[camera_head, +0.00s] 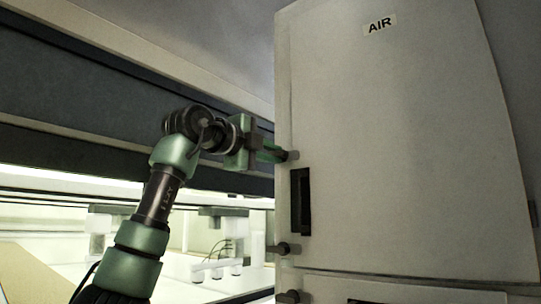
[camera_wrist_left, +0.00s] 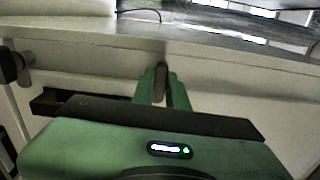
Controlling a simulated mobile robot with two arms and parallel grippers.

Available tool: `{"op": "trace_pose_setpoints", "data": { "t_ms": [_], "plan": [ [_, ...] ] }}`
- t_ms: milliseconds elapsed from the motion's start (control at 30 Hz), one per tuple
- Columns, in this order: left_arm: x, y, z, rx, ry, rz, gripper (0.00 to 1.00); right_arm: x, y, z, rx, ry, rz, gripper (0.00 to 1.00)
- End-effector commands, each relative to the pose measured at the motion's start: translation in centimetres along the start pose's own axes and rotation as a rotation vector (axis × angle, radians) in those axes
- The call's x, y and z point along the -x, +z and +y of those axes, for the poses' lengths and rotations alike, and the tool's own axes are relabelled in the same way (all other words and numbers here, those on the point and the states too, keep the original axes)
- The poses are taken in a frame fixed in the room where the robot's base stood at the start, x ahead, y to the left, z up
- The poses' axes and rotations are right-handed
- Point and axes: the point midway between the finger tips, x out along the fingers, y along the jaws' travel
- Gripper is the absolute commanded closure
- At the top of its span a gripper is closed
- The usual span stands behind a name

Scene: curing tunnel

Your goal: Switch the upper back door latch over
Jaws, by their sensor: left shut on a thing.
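The upper back door latch (camera_head: 292,155) is a small dark grey knob on the left edge of the pale cabinet door (camera_head: 400,150) marked AIR. My left gripper (camera_head: 278,154) reaches it from the left, with its green fingers closed on it. In the left wrist view the latch (camera_wrist_left: 161,80) shows as a dark upright piece between the two fingertips (camera_wrist_left: 163,90). The fingers hide part of the latch. My right gripper is in neither view.
A lower latch (camera_head: 280,248) and another knob (camera_head: 289,297) sit further down the same edge. A dark recessed handle (camera_head: 300,202) lies between the upper two. A lit tunnel opening (camera_head: 215,245) with fittings is behind my left arm.

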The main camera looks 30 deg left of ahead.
Motion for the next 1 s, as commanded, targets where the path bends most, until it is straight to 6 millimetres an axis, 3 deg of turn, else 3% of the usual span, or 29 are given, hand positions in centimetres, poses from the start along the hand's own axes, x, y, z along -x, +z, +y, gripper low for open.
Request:
{"op": "trace_pose_setpoints", "data": {
  "t_ms": [667,700,767,1000],
  "plan": [
    [0.06,-0.06,-0.30,0.061,-0.009,0.001,1.00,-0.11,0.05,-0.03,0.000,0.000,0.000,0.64],
    [0.06,-0.06,-0.30,0.061,-0.009,0.001,0.77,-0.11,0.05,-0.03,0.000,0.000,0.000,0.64],
    [0.06,-0.06,-0.28,0.060,-0.008,0.001,0.64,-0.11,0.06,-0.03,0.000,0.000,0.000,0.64],
    [0.03,-0.04,-0.15,0.059,-0.004,0.001,0.64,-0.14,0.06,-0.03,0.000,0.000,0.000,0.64]
  ]
}}
